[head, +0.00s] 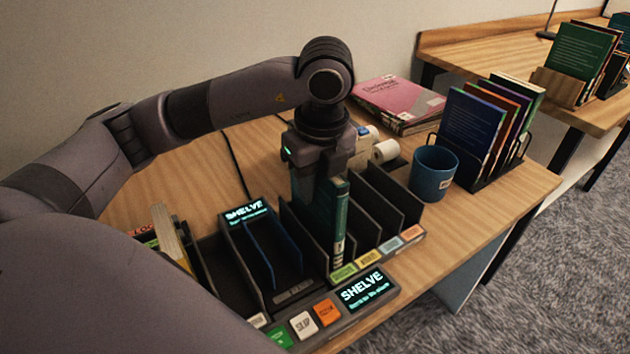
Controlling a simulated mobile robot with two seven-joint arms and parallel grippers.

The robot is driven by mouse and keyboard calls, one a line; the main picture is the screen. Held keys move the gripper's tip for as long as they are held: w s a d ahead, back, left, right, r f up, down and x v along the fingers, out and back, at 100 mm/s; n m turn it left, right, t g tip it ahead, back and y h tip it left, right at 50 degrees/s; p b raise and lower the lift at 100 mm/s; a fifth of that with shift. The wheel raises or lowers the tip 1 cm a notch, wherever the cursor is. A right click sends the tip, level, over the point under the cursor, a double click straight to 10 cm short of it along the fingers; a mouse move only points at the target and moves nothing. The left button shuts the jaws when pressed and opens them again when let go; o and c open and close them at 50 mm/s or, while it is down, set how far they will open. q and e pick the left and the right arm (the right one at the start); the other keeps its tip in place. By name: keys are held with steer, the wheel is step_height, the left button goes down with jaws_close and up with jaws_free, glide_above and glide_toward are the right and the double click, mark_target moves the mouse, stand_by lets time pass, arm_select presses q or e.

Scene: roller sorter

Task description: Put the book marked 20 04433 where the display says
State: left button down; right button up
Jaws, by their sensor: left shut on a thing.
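My left gripper (320,185) points down and is shut on a teal-green book (341,220), held upright with its spine toward the front. The book's lower end is at the leftmost labelled slot of the dark sorter (396,247), behind a green label (343,272). I cannot tell whether it rests on the slot floor. A white label shows low on the spine, but its number is too small to read. The front display (363,289) reads SHELVE, with a smaller unreadable line. A second display (246,213) also reads SHELVE. My right gripper is not in view.
Sorter slots right of the book look empty, with yellow, pale and orange labels. A blue mug (433,174) and a rack of books (472,135) stand to the right. A pink book (400,98) tops a stack behind. Buttons (303,324) line the front.

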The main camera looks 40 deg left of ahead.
arm_select(q)
steer(key=shift+s+d+f, duration=0.1)
steer(key=shift+f, duration=0.6)
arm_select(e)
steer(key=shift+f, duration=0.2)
arm_select(q)
steer(key=c, duration=0.8)
jaws_free()
steer(key=shift+c, duration=0.2)
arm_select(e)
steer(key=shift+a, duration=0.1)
arm_select(q)
steer(key=shift+r, duration=0.4)
steer(key=r, duration=0.2)
steer(key=r+p, duration=0.1)
steer(key=r, duration=0.2)
steer(key=shift+d+r, duration=0.25)
steer(key=shift+r, duration=0.15)
steer(key=shift+d+r+p, duration=0.1)
steer(key=shift+r+p, duration=0.2)
steer(key=shift+r, duration=0.45)
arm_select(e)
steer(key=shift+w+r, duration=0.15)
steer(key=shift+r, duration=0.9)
arm_select(q)
steer(key=shift+r, duration=0.1)
